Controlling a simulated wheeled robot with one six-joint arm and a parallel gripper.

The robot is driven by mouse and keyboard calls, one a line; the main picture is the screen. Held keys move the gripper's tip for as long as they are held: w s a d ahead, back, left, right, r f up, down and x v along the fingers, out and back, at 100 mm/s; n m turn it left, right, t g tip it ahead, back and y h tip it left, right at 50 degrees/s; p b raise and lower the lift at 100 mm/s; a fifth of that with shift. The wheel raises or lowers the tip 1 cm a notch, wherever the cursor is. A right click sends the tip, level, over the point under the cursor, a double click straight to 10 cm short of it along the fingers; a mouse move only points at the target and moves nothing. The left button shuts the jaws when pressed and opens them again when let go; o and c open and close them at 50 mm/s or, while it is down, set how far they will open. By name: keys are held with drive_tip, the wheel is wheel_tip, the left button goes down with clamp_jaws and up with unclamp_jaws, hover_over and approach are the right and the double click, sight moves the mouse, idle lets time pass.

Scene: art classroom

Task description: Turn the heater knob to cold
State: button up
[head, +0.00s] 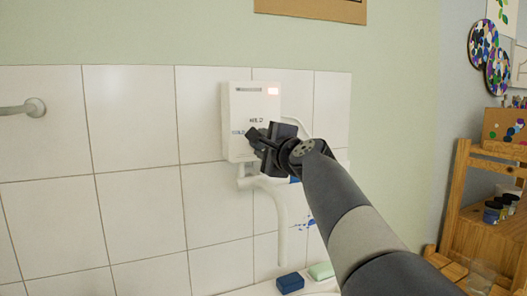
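The white heater (237,106) hangs on the tiled wall in the middle of the head view. Whether the fingers are open or shut on the knob does not show.
A white spout pipe (281,225) curves down below the heater. A blue block (290,283) and a pale green bar (321,271) lie on the ledge beneath. A towel rail (20,109) is at the left. A wooden shelf (457,200) stands at the right.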

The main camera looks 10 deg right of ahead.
drive_tip(key=n+b, duration=0.3)
drive_tip(key=n, duration=0.3)
drive_tip(key=shift+f+n+b, duration=0.15)
drive_tip(key=shift+n+b, duration=0.15)
drive_tip(key=n+b, duration=0.3)
drive_tip(key=n, duration=0.3)
idle(0.4)
drive_tip(key=o, duration=1)
drive_tip(key=shift+r, duration=0.2)
drive_tip(key=shift+s, duration=0.1)
drive_tip(key=s, duration=0.3)
drive_tip(key=s+d+b, duration=0.1)
drive_tip(key=s, duration=0.3)
drive_tip(key=s+d, duration=0.1)
drive_tip(key=s, duration=0.2)
drive_tip(key=shift+s+b, duration=0.2)
drive_tip(key=shift+b, duration=0.15)
